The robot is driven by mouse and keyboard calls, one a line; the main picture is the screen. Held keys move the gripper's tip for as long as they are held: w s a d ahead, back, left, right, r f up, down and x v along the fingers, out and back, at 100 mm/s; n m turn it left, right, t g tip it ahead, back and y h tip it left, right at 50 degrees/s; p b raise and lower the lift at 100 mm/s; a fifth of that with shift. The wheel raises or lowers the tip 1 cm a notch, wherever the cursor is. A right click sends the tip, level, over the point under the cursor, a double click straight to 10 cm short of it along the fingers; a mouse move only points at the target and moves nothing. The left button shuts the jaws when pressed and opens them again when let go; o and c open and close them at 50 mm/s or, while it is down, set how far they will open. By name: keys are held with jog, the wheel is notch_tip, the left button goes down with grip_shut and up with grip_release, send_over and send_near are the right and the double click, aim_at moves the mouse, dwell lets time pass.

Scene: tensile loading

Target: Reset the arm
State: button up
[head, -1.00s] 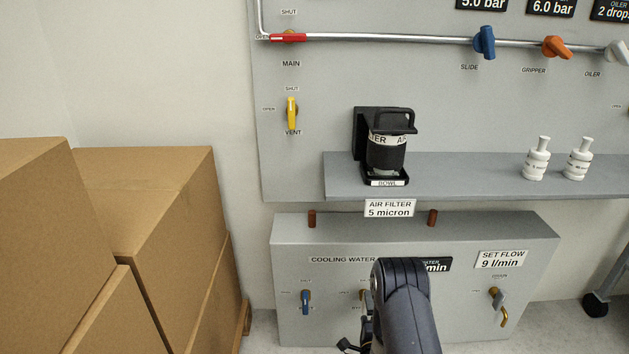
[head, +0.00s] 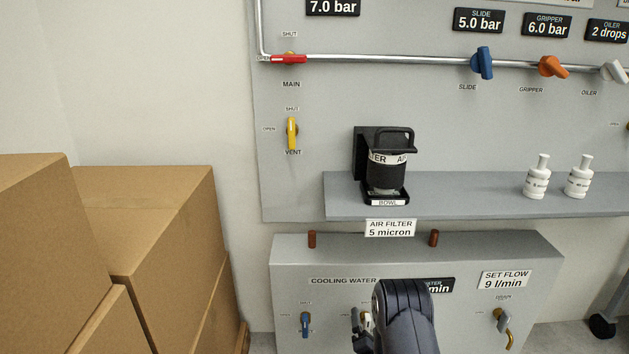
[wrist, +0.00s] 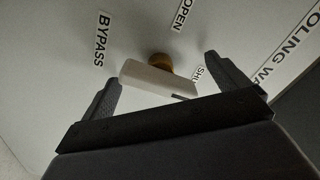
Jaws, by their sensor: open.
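My gripper (wrist: 162,70) is open in the wrist view, with one finger on each side of a pale valve handle (wrist: 158,79). The handle sits on a brass stem beside the BYPASS label (wrist: 103,40), with OPEN and SHUT labels close by. I cannot tell whether either finger touches it. In the head view my dark arm hides most of this valve and part of the gripper, low in front of the cooling water box (head: 300,262).
The air filter (head: 387,172) and two white bottles (head: 537,178) stand on the shelf (head: 460,195) above. Cardboard boxes (head: 150,230) fill the left side.

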jog(key=n, duration=0.4)
jog(key=shift+n, duration=0.3)
jog(key=n, duration=0.5)
jog(key=shift+n, duration=0.4)
jog(key=shift+s+p, duration=0.45)
jog(key=shift+s, duration=0.75)
